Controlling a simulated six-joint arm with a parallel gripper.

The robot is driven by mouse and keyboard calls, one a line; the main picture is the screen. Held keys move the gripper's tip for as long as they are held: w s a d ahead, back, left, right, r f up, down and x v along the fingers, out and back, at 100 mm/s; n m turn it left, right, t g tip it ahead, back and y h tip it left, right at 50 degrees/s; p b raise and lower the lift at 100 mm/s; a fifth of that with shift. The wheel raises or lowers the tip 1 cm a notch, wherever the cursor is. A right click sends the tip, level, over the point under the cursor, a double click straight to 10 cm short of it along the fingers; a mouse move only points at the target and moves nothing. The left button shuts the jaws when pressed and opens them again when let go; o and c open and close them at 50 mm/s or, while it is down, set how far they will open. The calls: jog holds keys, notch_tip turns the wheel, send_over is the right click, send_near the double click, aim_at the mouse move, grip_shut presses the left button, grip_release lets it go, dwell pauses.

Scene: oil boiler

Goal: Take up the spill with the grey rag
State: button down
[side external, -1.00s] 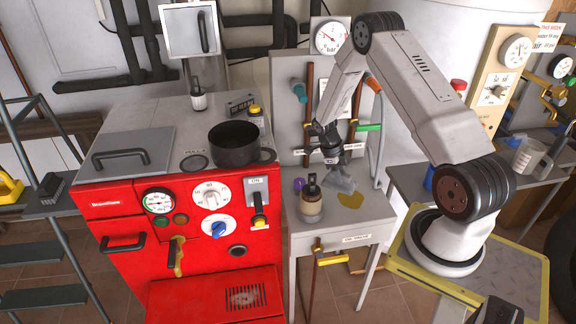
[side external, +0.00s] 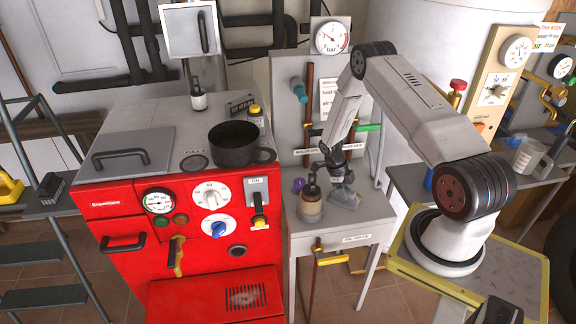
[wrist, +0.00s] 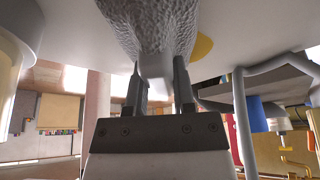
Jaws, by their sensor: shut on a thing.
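The grey rag (side external: 345,200) lies on the small grey table (side external: 316,236) and is pinched in my gripper (side external: 342,183), which points down at it. In the wrist view the rag (wrist: 150,30) fills the space between and beyond the two fingers (wrist: 160,85). The yellow spill (wrist: 203,46) shows as a patch beside the rag in the wrist view. In the side view the spill is hidden, with the rag over the place where it was seen.
Pipes and a gauge panel (side external: 285,120) rise behind the table. The red boiler (side external: 120,245) with a black pot (side external: 235,145) is at left.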

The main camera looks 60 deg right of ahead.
aim_at(337, 198)
jog(key=s+d, duration=0.5)
jog(key=shift+s+d, duration=0.15)
jog(key=shift+s, duration=0.1)
jog(key=w+a, duration=0.7)
jog(key=shift+w+a, duration=0.15)
jog(key=s+d, duration=0.7)
jog(key=shift+s+d, duration=0.15)
jog(key=w+a, duration=0.6)
jog(key=shift+w+a, duration=0.65)
jog(key=shift+w, duration=0.05)
notch_tip(337, 198, up, 6)
jog(key=shift+d, duration=0.1)
jog(key=shift+s+r, duration=0.1)
jog(key=shift+r, duration=0.95)
